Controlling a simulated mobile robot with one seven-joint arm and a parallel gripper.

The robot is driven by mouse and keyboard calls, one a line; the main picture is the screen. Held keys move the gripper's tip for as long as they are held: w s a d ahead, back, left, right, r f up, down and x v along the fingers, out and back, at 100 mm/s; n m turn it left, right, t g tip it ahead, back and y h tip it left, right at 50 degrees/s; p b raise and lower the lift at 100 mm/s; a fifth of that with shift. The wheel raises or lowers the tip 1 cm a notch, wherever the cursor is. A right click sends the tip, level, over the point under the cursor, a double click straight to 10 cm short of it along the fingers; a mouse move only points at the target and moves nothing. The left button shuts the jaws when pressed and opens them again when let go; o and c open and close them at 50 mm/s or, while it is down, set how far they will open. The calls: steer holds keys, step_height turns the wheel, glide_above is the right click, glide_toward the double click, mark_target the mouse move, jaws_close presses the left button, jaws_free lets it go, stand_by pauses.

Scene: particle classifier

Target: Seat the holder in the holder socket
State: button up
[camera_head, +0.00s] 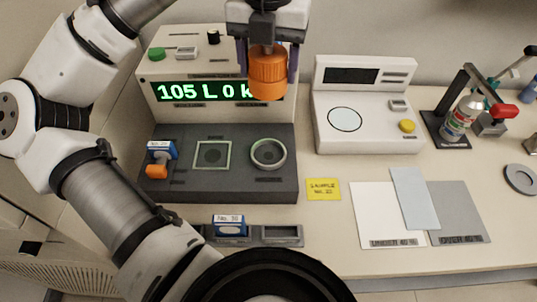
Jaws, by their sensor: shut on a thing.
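My gripper (268,58) is at the top middle of the head view, with a finger on each side of an orange cylindrical holder (268,77). It is shut on the holder, which hangs about upright in front of the machine's display. A round light-rimmed ring (256,164), which looks like the holder socket, is on the right part of the dark base (220,188). The holder appears above and apart from this ring. Its underside is hidden.
A blue No. 30 box (230,229) sits in a front tray. A white device (370,135) stands right.

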steer(key=shift+r+m, duration=0.2)
steer(key=shift+m, duration=0.6)
steer(key=shift+f, duration=0.15)
steer(key=shift+m, duration=0.3)
step_height(320, 180, down, 20)
steer(key=shift+r, duration=0.15)
steer(key=shift+d, duration=0.1)
steer(key=o, duration=1.4)
steer(key=shift+o, duration=0.2)
step_height(320, 180, up, 12)
steer(key=shift+b, duration=0.35)
